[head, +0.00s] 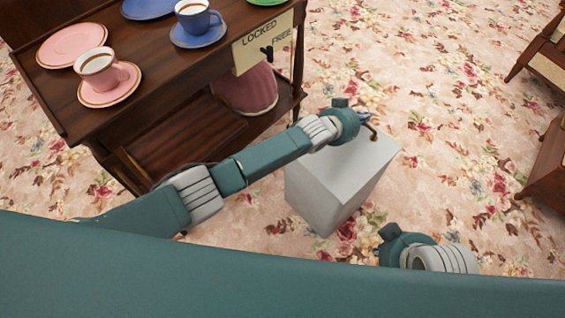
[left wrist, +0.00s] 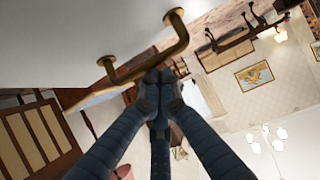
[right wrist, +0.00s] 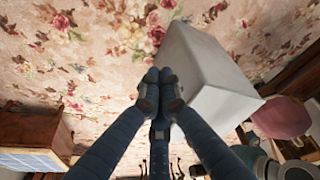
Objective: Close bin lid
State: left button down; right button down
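The bin is a pale grey box (head: 325,192) on the carpet, with a flat white top and a brass handle (head: 374,132) on it. From the head view I cannot tell whether the lid has a gap. My left gripper (head: 366,117) is at the top beside the handle. In the left wrist view its fingers meet just beside the brass handle (left wrist: 176,28); I cannot tell whether they touch it. My right gripper (head: 385,240) is low, to the right of the bin. Its fingers are together and empty in the right wrist view, near the bin's side (right wrist: 200,62).
A dark wooden cart (head: 130,125) at the upper left carries pink and blue cups on saucers and a "LOCKED" sign (head: 264,42). A pink container (head: 248,92) sits on its lower shelf. Wooden furniture (head: 545,165) stands at the right edge. Floral carpet between is clear.

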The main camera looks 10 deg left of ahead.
pick_arm(q)
jog(key=shift+w+d+f+b, duration=0.15)
jog(key=shift+w+f+b, duration=0.05)
jog(key=shift+f+b, duration=0.45)
jog(key=shift+f, duration=0.15)
jog(key=shift+w+d+f+b, duration=0.1)
jog(key=shift+w+f+b, duration=0.1)
jog(key=shift+b, duration=0.2)
pick_arm(e)
jog(key=shift+w+a+f+t+y, duration=0.15)
jog(key=shift+w+a+t, duration=0.2)
jog(key=shift+w, duration=0.55)
jog(key=shift+w+a+f+t+y, duration=0.15)
jog(key=shift+w+t, duration=0.3)
jog(key=shift+w, duration=0.4)
jog(key=shift+w+a+f+t, duration=0.15)
jog(key=shift+w+a+t, duration=0.2)
jog(key=shift+w, duration=0.55)
jog(key=shift+d, duration=0.1)
